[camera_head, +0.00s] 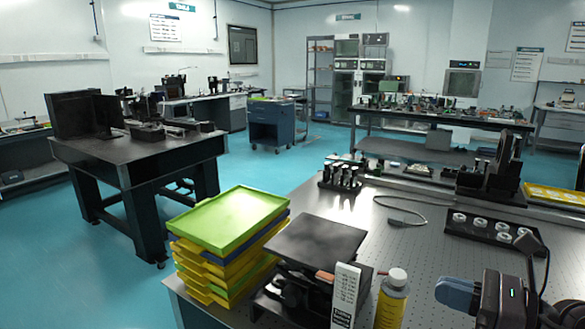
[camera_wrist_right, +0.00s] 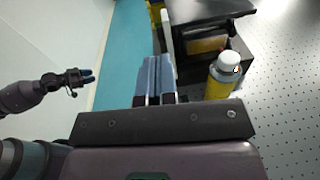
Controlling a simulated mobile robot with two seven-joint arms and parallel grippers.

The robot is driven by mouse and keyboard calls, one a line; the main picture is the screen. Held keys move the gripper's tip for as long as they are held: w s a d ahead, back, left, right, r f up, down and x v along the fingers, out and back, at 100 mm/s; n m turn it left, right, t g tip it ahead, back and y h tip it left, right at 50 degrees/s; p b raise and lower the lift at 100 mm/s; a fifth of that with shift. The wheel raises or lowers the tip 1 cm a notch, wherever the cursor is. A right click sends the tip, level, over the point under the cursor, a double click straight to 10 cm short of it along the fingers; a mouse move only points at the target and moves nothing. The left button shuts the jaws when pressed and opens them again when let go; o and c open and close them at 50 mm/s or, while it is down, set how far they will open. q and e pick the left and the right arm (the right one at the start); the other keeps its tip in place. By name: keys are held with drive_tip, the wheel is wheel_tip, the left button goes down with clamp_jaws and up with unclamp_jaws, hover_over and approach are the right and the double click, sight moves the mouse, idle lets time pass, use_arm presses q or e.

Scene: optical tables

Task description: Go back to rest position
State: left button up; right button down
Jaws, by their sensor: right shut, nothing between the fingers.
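My right gripper (camera_head: 456,293) is at the lower right of the head view, above the front part of the perforated optical table (camera_head: 440,235). In the right wrist view its blue fingers (camera_wrist_right: 156,76) lie side by side, shut with nothing between them. A yellow bottle with a white cap (camera_head: 392,300) stands to the left of the gripper in the head view; it also shows right of the fingers in the right wrist view (camera_wrist_right: 221,78). My left gripper (camera_wrist_right: 78,79) shows small at the left of the right wrist view, away from the table; its opening is unclear. It is outside the head view.
A stack of green and yellow trays (camera_head: 232,220) stands at the table's left edge. A black platform (camera_head: 318,243) and a white labelled box (camera_head: 344,296) are beside the bottle. A black holder with white round parts (camera_head: 490,228) lies behind my right gripper.

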drive_tip(key=s+d+f+n+t+h, duration=0.2)
drive_tip(key=d+f+n+h, duration=0.3)
drive_tip(key=n, duration=0.7)
drive_tip(key=s+d+f+n+t+h, duration=0.2)
drive_tip(key=n+h, duration=0.5)
drive_tip(key=n, duration=0.5)
drive_tip(key=s+d+f+n+t+h, duration=0.2)
drive_tip(key=d+f+n+h, duration=0.3)
drive_tip(key=n, duration=0.7)
drive_tip(key=s+a+f+m+g+y, duration=0.1)
drive_tip(key=s+a+f+m+g, duration=0.35)
drive_tip(key=s+f+g, duration=0.35)
drive_tip(key=s+a+f+m+g+y, duration=0.1)
drive_tip(key=s+a+f+m+g, duration=0.4)
drive_tip(key=s, duration=0.6)
use_arm(q)
drive_tip(key=shift+s+f+g, duration=0.3)
drive_tip(key=shift+s+f, duration=0.55)
drive_tip(key=shift+f, duration=0.2)
use_arm(e)
drive_tip(key=w+f+t+y, duration=0.1)
drive_tip(key=w+f+t, duration=0.7)
drive_tip(key=f, duration=0.2)
drive_tip(key=shift+w+d+f, duration=0.15)
drive_tip(key=shift+d+f, duration=0.15)
drive_tip(key=shift+d, duration=0.05)
